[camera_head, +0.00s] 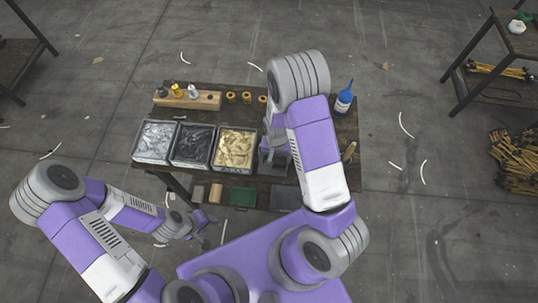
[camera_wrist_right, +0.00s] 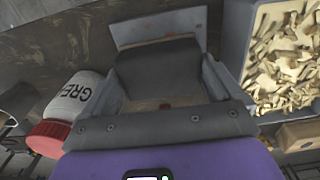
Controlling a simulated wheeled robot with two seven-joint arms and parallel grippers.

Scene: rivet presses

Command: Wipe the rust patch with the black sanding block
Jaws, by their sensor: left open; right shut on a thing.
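The black sanding block (camera_wrist_right: 158,66) is between the fingers of my right gripper (camera_wrist_right: 162,78) in the right wrist view. The gripper is shut on it. Beyond and around the block shows a pale grey metal plate (camera_wrist_right: 150,27) on the table; the block covers much of it. A small reddish-brown spot (camera_wrist_right: 165,105) shows on the near side of the block; I cannot make out a whole rust patch. In the head view my right gripper (camera_head: 274,150) is over the table, right of the bins, partly hidden by my arm. My left gripper (camera_head: 198,228) is open and empty in front of the table.
The wooden table (camera_head: 240,92) holds bins of silver, dark and brass pieces; the brass bin (camera_wrist_right: 246,35) is close to my right finger. A white jar (camera_wrist_right: 82,97) with a red lid is on the other side. A blue bottle (camera_head: 344,99) stands at the right end.

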